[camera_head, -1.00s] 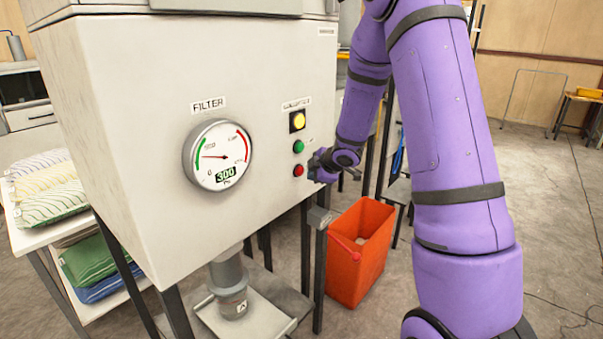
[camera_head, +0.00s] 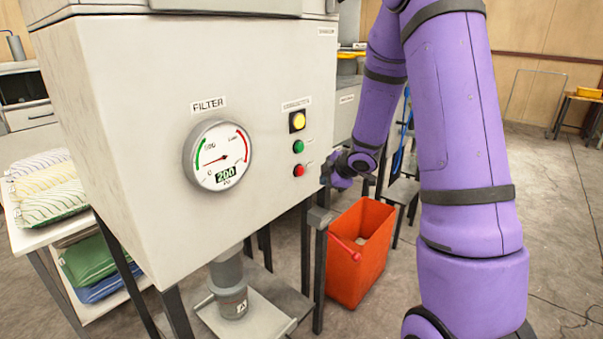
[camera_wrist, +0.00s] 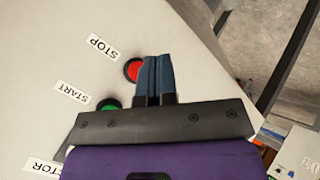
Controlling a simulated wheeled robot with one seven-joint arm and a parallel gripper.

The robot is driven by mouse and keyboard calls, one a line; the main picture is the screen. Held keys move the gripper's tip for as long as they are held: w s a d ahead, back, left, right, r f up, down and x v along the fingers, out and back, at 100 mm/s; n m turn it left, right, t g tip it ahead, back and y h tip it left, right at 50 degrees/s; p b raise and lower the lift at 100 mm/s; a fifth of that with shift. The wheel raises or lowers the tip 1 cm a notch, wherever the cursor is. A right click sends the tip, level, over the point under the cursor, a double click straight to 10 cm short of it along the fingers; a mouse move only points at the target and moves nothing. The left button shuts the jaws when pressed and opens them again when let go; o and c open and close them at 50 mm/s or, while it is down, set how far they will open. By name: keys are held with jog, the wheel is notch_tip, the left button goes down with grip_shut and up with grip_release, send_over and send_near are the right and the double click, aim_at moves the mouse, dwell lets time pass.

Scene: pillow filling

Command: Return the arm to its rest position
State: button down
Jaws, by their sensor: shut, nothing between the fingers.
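My purple arm stands at the right of the head view, and my gripper (camera_head: 330,178) is just right of the machine's button panel, apart from it. In the wrist view my gripper (camera_wrist: 154,78) has its dark fingers together with nothing between them, beside the red STOP button (camera_wrist: 132,70). The green START button (camera_wrist: 109,104) is partly behind the gripper body. In the head view the red button (camera_head: 298,170), green button (camera_head: 298,147) and yellow lamp (camera_head: 298,121) are in a column. The filter gauge (camera_head: 218,154) reads 200.
The white machine (camera_head: 110,120) fills the left and middle. A red bin (camera_head: 345,270) stands on the floor below my gripper. Filled bags (camera_head: 50,200) lie on a table at the left. Floor at the right (camera_head: 560,220) is open.

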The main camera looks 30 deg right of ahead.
dwell(0.4)
jog(key=s+a+r+m+h, duration=0.2)
jog(key=s+r+m, duration=0.25)
jog(key=r, duration=0.45)
jog(key=s+a+r+m+h, duration=0.2)
jog(key=s+a+r+m, duration=0.15)
jog(key=s+r, duration=0.4)
jog(key=s+a+r+m+g+y, duration=0.1)
jog(key=s+a, duration=0.4)
jog(key=s, duration=0.5)
jog(key=s+a+r+m+g+y, duration=0.1)
jog(key=s+a+r+m, duration=0.3)
jog(key=s, duration=0.6)
jog(key=shift+s+a+r+m+g+y, duration=0.3)
jog(key=shift+a+r+m+g+y, duration=0.15)
jog(key=shift+a+g, duration=0.55)
jog(key=shift+f, duration=0.1)
